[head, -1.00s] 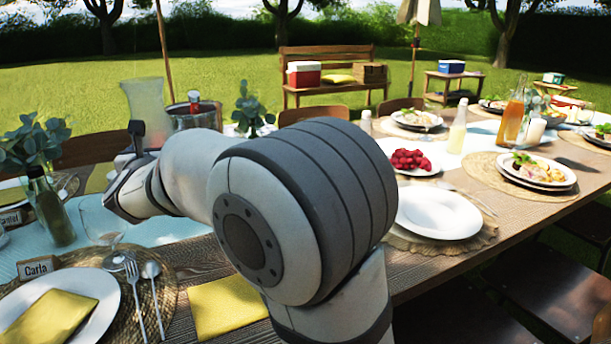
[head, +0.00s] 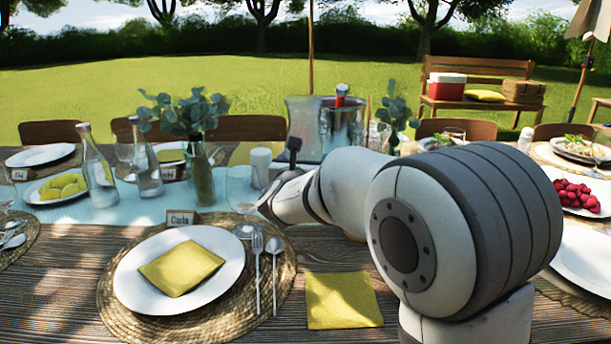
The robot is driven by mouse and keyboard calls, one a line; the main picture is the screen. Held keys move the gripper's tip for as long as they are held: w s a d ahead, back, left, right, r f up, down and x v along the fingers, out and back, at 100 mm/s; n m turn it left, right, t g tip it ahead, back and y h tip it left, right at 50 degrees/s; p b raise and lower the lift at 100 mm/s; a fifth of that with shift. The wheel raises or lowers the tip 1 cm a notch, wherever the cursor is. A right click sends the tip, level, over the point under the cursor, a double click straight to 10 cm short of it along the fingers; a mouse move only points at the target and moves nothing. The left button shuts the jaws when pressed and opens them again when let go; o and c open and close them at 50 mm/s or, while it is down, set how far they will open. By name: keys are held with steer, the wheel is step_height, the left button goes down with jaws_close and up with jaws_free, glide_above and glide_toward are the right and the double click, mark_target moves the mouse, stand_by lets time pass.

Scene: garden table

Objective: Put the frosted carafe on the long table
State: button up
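The frosted carafe (head: 301,117) shows in the head view as a pale, translucent, upright vessel just left of the metal ice bucket. Its lower part is hidden behind my wrist. My arm reaches forward over the long table (head: 60,290), and my gripper's end lies in front of the carafe in the picture. The fingers are hidden or too small to make out, so I cannot tell whether they touch the carafe or whether it stands on a surface.
The metal ice bucket (head: 343,128) is close right of the carafe. A wine glass (head: 241,188), a white cylinder (head: 261,166) and a bottle of eucalyptus (head: 201,178) are to the left. A plate with a yellow napkin (head: 181,268) and a folded yellow napkin (head: 342,300) are nearer.

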steer(key=shift+f+b, duration=0.3)
steer(key=shift+f, duration=0.9)
steer(key=shift+f, duration=0.1)
steer(key=o, duration=1.4)
steer(key=shift+f, duration=0.1)
steer(key=shift+c, duration=0.2)
steer(key=shift+r, duration=0.25)
steer(key=s+a+p, duration=0.2)
steer(key=s, duration=0.9)
steer(key=shift+s+a+f, duration=0.15)
steer(key=shift+s, duration=0.25)
